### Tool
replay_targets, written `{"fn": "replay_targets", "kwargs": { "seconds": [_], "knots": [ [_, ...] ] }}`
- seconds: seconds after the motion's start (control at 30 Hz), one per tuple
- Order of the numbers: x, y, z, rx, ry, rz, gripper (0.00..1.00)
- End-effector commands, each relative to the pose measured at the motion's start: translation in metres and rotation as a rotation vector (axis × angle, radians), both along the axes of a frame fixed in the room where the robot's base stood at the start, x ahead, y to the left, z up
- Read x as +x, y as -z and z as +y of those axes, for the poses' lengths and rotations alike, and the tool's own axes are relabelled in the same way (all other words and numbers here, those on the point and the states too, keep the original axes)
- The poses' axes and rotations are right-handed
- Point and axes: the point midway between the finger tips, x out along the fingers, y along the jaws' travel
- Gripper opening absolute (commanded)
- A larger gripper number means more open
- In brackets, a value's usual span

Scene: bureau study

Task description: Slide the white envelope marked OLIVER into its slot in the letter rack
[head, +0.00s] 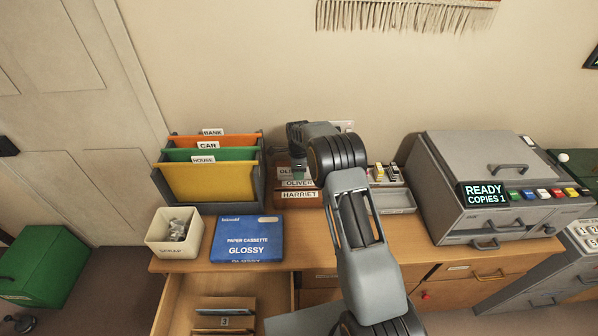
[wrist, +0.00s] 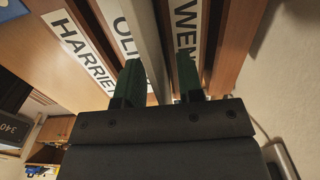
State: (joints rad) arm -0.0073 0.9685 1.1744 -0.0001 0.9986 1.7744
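The wooden letter rack (head: 311,203) stands against the wall, with HARRIET and OLIVER labels on its front boards. Behind the OLIVER label, a white envelope marked "OLI…" (head: 288,172) shows in the head view, partly hidden by my gripper. In the wrist view its pale edge (wrist: 149,35) seems to stand between the OLIVER and "WEN…" boards. My gripper (wrist: 159,78) points down into the rack, green fingers apart on either side of the pale edge, with a gap at the right finger. How deep the envelope sits is hidden.
Left of the rack stands a folder sorter (head: 209,182) with coloured files. A grey tray (head: 392,200) and copier (head: 480,190) stand right. A drawer (head: 270,290) below is open.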

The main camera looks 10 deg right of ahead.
Motion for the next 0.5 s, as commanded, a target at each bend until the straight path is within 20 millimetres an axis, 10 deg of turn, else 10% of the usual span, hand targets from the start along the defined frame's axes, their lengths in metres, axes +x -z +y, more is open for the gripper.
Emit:
{"fn": "replay_targets", "kwargs": {
  "seconds": [0.5],
  "knots": [
    [0.001, -0.068, 0.000, 0.000, 0.000, -0.005, 0.34]
  ]
}}
